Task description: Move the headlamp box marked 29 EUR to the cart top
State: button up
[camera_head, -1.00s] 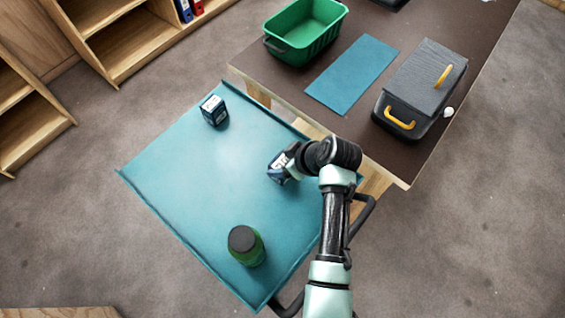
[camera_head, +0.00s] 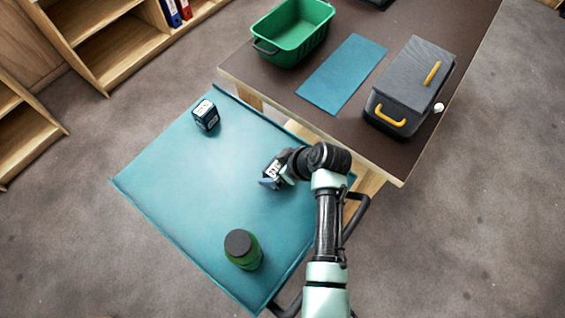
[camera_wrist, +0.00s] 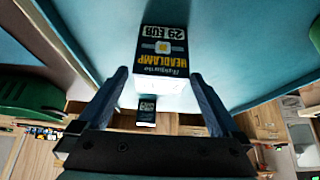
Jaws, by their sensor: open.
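The headlamp box (camera_wrist: 163,52), dark with a white label reading 29 EUR and yellow HEADLAMP lettering, appears upside down in the wrist view. It is on the blue cart top (camera_head: 165,200), near the edge by the table; in the head view the box (camera_head: 272,170) is partly hidden by my gripper. My gripper (camera_wrist: 160,78) is open, with one blue finger on each side of the box and narrow gaps showing. A second dark box (camera_head: 206,115) with a white label stands at the cart's far corner; it also shows in the wrist view (camera_wrist: 147,111).
The brown table (camera_head: 285,90) beside the cart holds a green bin (camera_head: 292,35), a blue mat (camera_head: 342,74) and a grey-lidded case (camera_head: 412,85) with yellow handles. The cart's middle is clear.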

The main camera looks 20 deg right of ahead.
jog(key=v, duration=1.2)
jog(key=w+a+r+m+t+h, duration=0.15)
jog(key=w+r+t, duration=0.45)
jog(key=r, duration=0.8)
jog(key=w+a+r+m+t+h, duration=0.1)
jog(key=w+r+t+h, duration=0.2)
jog(key=w+r, duration=0.7)
jog(key=s+a+r+m+t, duration=0.1)
jog(key=s+a+r+t, duration=0.15)
jog(key=r, duration=0.65)
jog(key=s+a+r+m+t, duration=0.1)
jog(key=s+a+r+t, duration=0.15)
jog(key=r, duration=0.75)
jog(key=s+a+r+m+t, duration=0.1)
jog(key=s+a+r+t, duration=0.2)
jog(key=s+r, duration=0.3)
jog(key=s+a+r+m+t, duration=0.1)
jog(key=s+a+r+t, duration=0.2)
jog(key=r, duration=0.9)
jog(key=s+t+y, duration=0.1)
jog(key=s+t, duration=0.1)
jog(key=s, duration=0.1)
jog(key=shift+s, duration=0.35)
jog(key=shift+a, duration=0.1)
